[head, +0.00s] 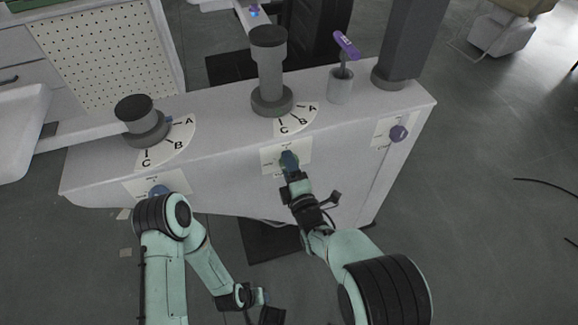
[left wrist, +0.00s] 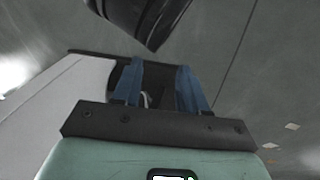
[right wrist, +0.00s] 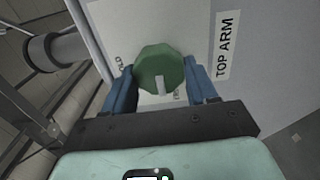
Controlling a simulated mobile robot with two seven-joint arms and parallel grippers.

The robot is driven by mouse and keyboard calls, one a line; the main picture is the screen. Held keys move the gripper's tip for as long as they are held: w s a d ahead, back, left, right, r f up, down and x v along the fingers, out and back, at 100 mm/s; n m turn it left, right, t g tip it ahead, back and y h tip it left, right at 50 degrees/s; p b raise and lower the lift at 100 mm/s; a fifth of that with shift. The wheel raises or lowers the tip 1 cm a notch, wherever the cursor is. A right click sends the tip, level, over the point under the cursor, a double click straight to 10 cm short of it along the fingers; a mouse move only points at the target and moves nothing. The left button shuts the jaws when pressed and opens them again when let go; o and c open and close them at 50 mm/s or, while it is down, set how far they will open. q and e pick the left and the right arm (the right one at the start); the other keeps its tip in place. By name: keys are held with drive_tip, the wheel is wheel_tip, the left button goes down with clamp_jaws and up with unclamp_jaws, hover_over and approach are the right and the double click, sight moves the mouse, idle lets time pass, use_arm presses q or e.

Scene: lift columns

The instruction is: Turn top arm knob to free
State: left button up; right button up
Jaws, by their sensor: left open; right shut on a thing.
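The top arm knob (right wrist: 158,62) is green and lobed, with a pale pointer mark toward the bottom of the right wrist view. It sits on a white label plate (right wrist: 118,22) beside the words TOP ARM; the plate's lettering is partly hidden. My right gripper (right wrist: 160,72) is shut on the knob, one blue finger on each side. In the head view my right gripper (head: 289,160) covers the knob at the middle plate on the panel front. My left gripper (head: 264,297) hangs low in front of the panel. The left wrist view shows its fingers (left wrist: 157,78) apart and empty.
A purple knob (head: 398,133) is at the panel's right, and a blue knob (head: 158,191) at its left, partly behind my left arm. Grey columns (head: 269,70) and A-B-C dials (head: 168,140) stand on the white top (head: 225,118).

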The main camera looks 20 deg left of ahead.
drive_tip(key=o, duration=1)
use_arm(q)
drive_tip(key=shift+s+d+r+g+p, duration=0.2)
drive_tip(key=shift+s+d+r+p, duration=0.2)
drive_tip(key=shift+s, duration=0.25)
drive_tip(key=shift+s+d+r+g+p, duration=0.25)
drive_tip(key=shift+s+r+p, duration=0.15)
drive_tip(key=shift+s, duration=0.2)
use_arm(e)
drive_tip(key=v, duration=1.3)
drive_tip(key=shift+s+d, duration=0.2)
